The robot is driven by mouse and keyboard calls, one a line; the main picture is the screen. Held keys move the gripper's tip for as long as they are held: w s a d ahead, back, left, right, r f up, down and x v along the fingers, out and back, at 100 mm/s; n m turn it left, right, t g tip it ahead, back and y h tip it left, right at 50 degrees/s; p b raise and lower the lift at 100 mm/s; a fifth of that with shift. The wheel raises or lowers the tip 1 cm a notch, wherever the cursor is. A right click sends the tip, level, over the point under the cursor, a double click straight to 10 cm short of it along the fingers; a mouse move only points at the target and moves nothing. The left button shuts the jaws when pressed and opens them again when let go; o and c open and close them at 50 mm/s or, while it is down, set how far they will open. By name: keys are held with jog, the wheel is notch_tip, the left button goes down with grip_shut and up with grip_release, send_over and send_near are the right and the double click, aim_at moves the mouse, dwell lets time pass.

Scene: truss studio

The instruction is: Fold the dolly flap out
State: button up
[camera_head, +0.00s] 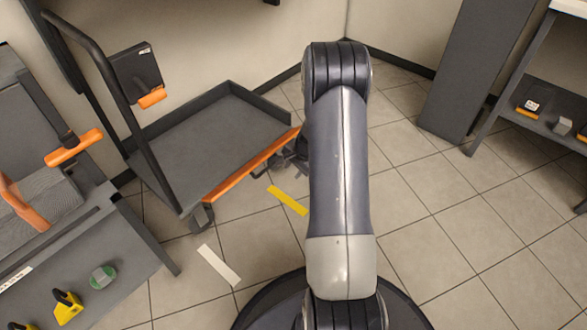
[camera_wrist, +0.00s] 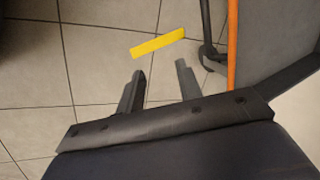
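The dolly (camera_head: 205,150) is a grey platform with a tall black push handle (camera_head: 90,60) on its left. An orange strip (camera_head: 250,166) runs along its front edge. Low dark raised walls (camera_head: 250,103) stand along its back and right edges. A dark panel with an orange tab (camera_head: 151,98) is at the handle; I cannot tell which part is the flap. In the wrist view the orange strip (camera_wrist: 232,50) and deck (camera_wrist: 270,38) are at upper right.
A yellow floor strip (camera_head: 288,200) and a white one (camera_head: 218,265) lie before the dolly. A grey bench (camera_head: 110,255) with orange-handled items stands left. A dark column (camera_head: 468,70) and shelf (camera_head: 545,115) stand right. Tiled floor between is clear.

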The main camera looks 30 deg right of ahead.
jog(key=p+v, duration=0.4)
jog(key=v, duration=0.6)
jog(key=shift+r, duration=0.35)
jog(key=shift+s, duration=0.15)
